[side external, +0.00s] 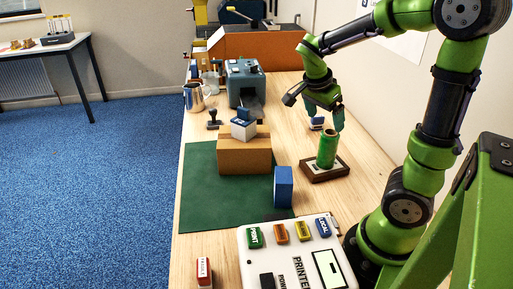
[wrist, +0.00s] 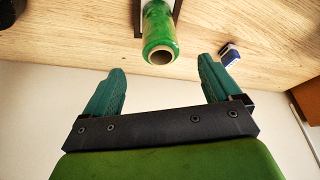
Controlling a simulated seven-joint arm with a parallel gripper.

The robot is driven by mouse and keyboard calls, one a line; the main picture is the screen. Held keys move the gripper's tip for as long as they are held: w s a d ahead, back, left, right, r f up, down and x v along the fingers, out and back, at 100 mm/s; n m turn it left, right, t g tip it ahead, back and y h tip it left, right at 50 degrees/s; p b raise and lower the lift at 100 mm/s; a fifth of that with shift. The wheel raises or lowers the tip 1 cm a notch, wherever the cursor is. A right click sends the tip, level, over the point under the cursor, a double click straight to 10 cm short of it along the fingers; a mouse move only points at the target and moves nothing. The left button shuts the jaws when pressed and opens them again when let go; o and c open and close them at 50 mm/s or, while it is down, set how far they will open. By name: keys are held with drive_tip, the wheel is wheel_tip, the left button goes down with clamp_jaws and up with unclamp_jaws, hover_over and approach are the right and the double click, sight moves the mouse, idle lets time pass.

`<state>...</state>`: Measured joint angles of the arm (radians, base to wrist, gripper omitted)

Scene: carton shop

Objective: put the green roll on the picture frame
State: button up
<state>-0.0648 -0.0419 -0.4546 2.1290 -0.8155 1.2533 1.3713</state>
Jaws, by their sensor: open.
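The green roll (side external: 327,148) stands upright on the dark-edged picture frame (side external: 314,173) at the right of the table. In the wrist view the roll (wrist: 159,31) shows its hollow end, with part of the frame (wrist: 177,8) behind it. My gripper (side external: 326,122) is open above the roll in the side view. In the wrist view the fingertips of my gripper (wrist: 161,72) are spread apart, with the roll beyond them and nothing between them.
A cardboard box (side external: 245,156) with a blue-and-white box on top stands on the green mat (side external: 215,210). A printer panel (side external: 290,260) lies at the front. A stamp (side external: 316,123) sits behind the roll.

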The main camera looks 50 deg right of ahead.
drive_tip(key=a+r+n+t+y, duration=0.3)
drive_tip(key=a+n, duration=0.5)
drive_tip(key=a, duration=0.3)
drive_tip(key=s+a+r+n+t+y, duration=0.1)
drive_tip(key=a+r+n+t+y, duration=0.2)
drive_tip(key=a+n, duration=0.6)
drive_tip(key=a+t, duration=0.2)
drive_tip(key=shift+s+r+t, duration=0.15)
drive_tip(key=shift+s+t, duration=0.15)
